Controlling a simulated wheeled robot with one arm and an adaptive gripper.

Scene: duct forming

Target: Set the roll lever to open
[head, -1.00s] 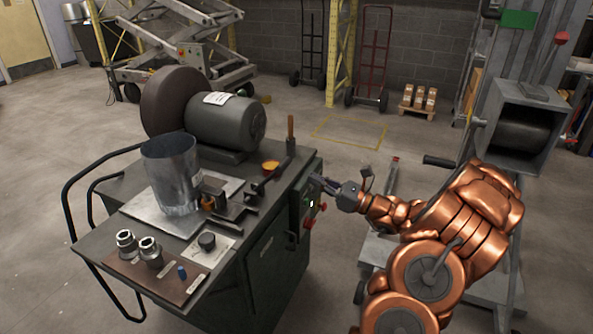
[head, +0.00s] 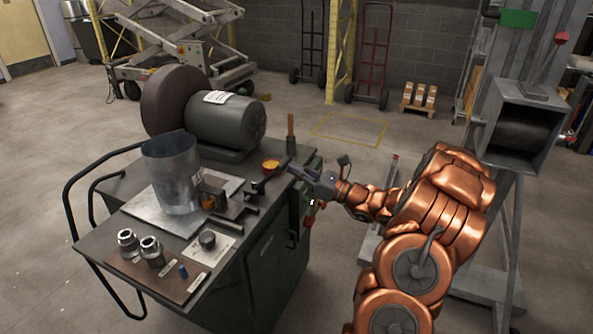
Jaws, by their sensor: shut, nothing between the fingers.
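An upright lever with a wooden handle (head: 290,127) stands at the right back corner of the dark machine bench (head: 110,228). I take it to be the roll lever, but I see no label on it. A dark bar with a block end (head: 258,187) lies low in front of it. My gripper (head: 291,171) is shut and empty, at the bench's right edge just below the wooden handle. It overlaps the lever's base in the picture; I cannot tell whether it touches. It hides part of the bench edge. A curved sheet-metal duct piece (head: 170,175) stands on the bench.
A grey motor (head: 225,122) and a dark round wheel (head: 162,100) sit at the bench's back. Metal fittings (head: 150,250) and a black knob (head: 207,240) are at the front. A control panel with red knobs (head: 309,220) is on the right side, below my gripper.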

